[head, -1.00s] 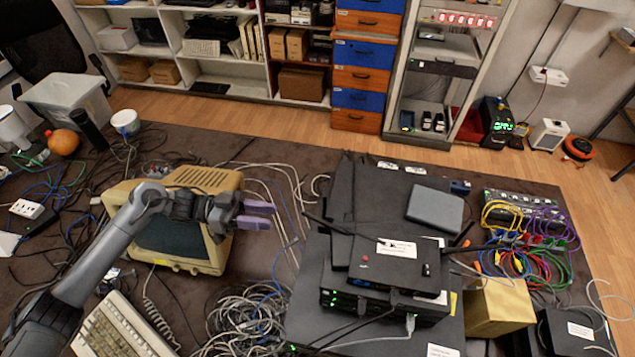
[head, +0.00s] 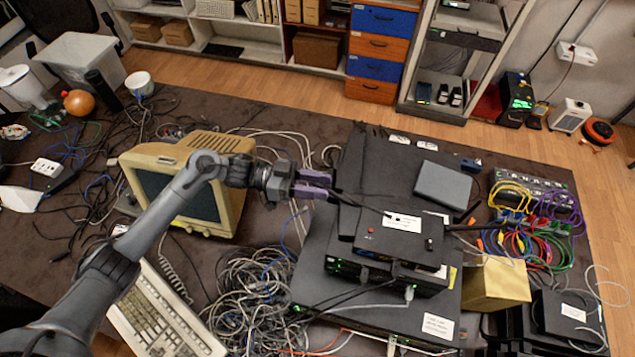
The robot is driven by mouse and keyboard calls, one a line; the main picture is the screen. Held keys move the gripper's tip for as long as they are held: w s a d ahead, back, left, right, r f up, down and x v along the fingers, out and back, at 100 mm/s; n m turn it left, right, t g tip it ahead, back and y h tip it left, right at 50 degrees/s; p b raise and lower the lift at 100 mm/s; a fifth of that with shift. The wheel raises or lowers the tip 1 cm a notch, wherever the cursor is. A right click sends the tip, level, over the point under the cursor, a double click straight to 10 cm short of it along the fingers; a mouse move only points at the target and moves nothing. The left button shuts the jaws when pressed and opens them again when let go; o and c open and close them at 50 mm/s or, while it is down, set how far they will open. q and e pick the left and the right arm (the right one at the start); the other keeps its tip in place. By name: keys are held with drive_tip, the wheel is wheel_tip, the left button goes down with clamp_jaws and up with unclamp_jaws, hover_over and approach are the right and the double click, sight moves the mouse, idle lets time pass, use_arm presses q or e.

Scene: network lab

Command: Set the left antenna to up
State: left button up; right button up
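The router is a black box (head: 382,236) with a white label and a red button, on top of a stack of black network devices. Its left antenna (head: 360,204) is a thin black rod, lying low and slanting out to the left from the router's back. My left gripper (head: 325,184) has purple finger pads and reaches in from the left. Its fingers are a little apart, with their tips at the antenna's outer end. The outer end is partly hidden by the fingers, and I cannot tell whether they touch it. My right gripper is not in view.
A beige monitor (head: 216,212) and a keyboard (head: 160,314) are left of the stack. Tangled grey cables (head: 252,297) lie in front. A grey box (head: 442,185) lies behind the router, and a yellowish box (head: 496,285) and coloured cables (head: 530,240) are at right.

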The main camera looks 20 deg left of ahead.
use_arm(q)
clamp_jaws()
idle(0.3)
drive_tip(key=shift+d+r, duration=0.1)
